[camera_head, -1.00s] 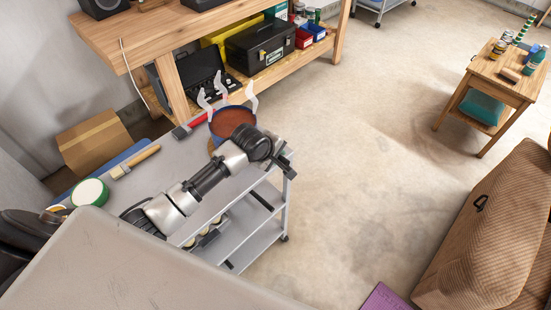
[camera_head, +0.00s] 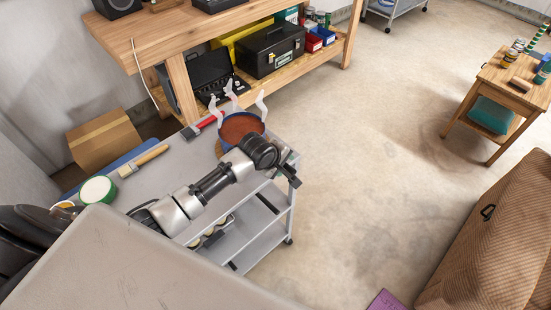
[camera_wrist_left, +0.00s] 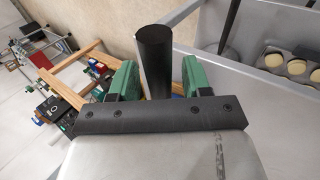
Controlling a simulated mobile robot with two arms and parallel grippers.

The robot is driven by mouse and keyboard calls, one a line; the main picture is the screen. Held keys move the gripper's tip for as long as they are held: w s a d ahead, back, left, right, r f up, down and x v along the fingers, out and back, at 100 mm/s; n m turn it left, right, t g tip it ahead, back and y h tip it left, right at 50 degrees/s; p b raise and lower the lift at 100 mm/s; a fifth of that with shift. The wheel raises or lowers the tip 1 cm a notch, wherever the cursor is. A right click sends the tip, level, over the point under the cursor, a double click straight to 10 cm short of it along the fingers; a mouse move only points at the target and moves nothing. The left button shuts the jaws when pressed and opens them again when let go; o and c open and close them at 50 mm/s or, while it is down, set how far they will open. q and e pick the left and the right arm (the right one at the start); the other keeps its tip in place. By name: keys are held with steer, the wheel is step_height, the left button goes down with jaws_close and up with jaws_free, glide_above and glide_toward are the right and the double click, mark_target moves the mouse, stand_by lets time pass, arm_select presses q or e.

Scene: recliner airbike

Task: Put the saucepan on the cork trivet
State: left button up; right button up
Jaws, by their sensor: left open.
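The saucepan (camera_head: 241,125), blue with reddish-brown contents and white steam shapes, stands upright near the back right of the grey cart's top. A tan edge, which looks like the cork trivet (camera_head: 219,149), shows from under its left side; the rest is hidden. My left arm covers the saucepan's front side. My left gripper (camera_head: 289,176) is over the cart's right edge. In the left wrist view its green fingers (camera_wrist_left: 157,82) are open, one on each side of a dark round bar, apparently the saucepan's handle (camera_wrist_left: 155,45), with gaps. My right gripper is out of view.
A wooden workbench (camera_head: 176,85) stands close behind.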

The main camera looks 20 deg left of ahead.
arm_select(q)
steer(key=v, duration=1.1)
steer(key=shift+r, duration=0.2)
steer(key=shift+s, duration=0.1)
